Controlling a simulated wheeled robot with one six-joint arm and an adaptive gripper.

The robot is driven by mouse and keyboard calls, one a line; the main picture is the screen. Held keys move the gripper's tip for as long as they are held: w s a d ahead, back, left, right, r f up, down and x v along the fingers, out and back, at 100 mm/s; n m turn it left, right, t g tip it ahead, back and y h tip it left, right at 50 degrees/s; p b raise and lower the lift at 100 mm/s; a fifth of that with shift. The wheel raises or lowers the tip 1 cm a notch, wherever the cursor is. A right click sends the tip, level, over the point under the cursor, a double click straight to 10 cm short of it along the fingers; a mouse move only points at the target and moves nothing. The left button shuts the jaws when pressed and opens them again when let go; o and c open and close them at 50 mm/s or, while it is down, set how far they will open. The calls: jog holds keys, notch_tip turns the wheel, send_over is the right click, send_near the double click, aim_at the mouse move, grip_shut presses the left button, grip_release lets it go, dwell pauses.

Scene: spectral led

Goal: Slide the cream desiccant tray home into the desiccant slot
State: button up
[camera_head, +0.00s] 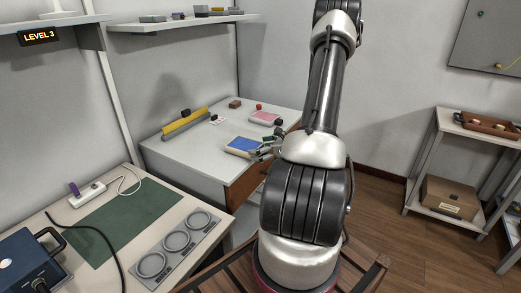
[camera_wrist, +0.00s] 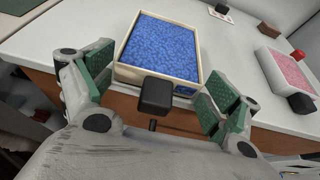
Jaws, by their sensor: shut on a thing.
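The cream tray (camera_wrist: 127,50), filled with blue beads and with a black knob on its near side, is at the white table's near edge. It also shows in the head view (camera_head: 242,147). In the head view my gripper (camera_head: 267,146) is at the tray's right side, partly hidden by my arm. I cannot make out the desiccant slot in either view.
A tray of pink beads (camera_head: 265,117) with a black knob lies farther back on the white table (camera_head: 190,160), near a red knob (camera_head: 258,106) and a brown block (camera_head: 235,104). A yellow bar (camera_head: 187,122) stands to the left. Table surface between them is clear.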

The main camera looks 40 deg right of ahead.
jog(key=shift+f, duration=0.2)
jog(key=o, duration=0.9)
jog(key=shift+o, duration=0.2)
